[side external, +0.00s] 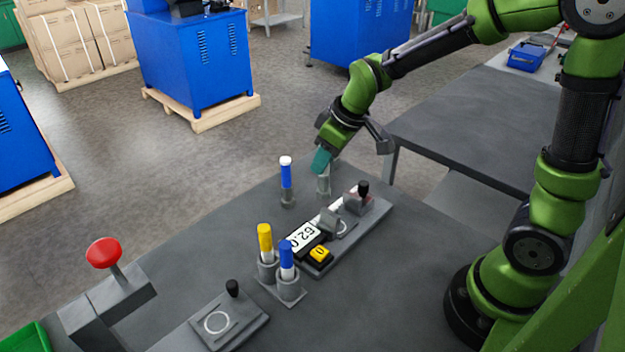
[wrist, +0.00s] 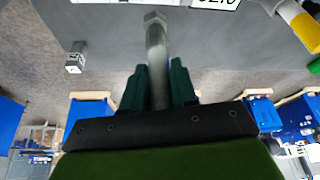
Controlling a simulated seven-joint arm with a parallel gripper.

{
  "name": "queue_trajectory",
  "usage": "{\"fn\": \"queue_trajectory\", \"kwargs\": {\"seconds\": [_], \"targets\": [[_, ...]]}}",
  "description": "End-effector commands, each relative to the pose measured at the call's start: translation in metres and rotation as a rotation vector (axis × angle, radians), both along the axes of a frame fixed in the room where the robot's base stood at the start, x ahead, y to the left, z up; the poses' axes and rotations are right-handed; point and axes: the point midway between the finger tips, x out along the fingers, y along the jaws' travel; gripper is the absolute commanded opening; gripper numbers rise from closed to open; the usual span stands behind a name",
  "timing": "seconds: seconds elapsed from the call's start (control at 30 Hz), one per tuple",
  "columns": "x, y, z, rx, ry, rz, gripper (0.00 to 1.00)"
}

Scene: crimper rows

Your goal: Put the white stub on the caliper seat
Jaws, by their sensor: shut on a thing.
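My gripper (side external: 322,165) is shut on a pale grey-white stub (side external: 323,184), which hangs upright below the teal fingers. The stub also shows between the dark green fingers in the wrist view (wrist: 157,45), with a hexagonal end. It matches the white stub best, though its shade is greyish. The display edge shows in the wrist view (wrist: 217,2).
A blue stub with a white top (side external: 286,178) stands left of my gripper. Yellow (side external: 265,240) and blue (side external: 287,262) stubs stand in grey cups. A red-knobbed press (side external: 103,253) and a lever plate (side external: 218,322) are nearer.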

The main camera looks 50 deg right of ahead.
Motion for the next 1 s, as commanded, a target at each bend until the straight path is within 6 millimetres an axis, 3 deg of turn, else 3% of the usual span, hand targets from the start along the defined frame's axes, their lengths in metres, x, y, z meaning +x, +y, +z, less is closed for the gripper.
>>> {"fn": "queue_trajectory", "kwargs": {"seconds": [0.1,0.3,0.6,1.0], "targets": [[-0.027,0.008,-0.008,-0.001,-0.003,0.006,0.00],[-0.047,0.013,-0.017,0.000,-0.003,0.007,0.00],[-0.051,0.013,-0.046,0.000,0.000,0.007,0.00],[-0.051,0.013,-0.051,0.000,-0.002,0.006,0.00]]}}
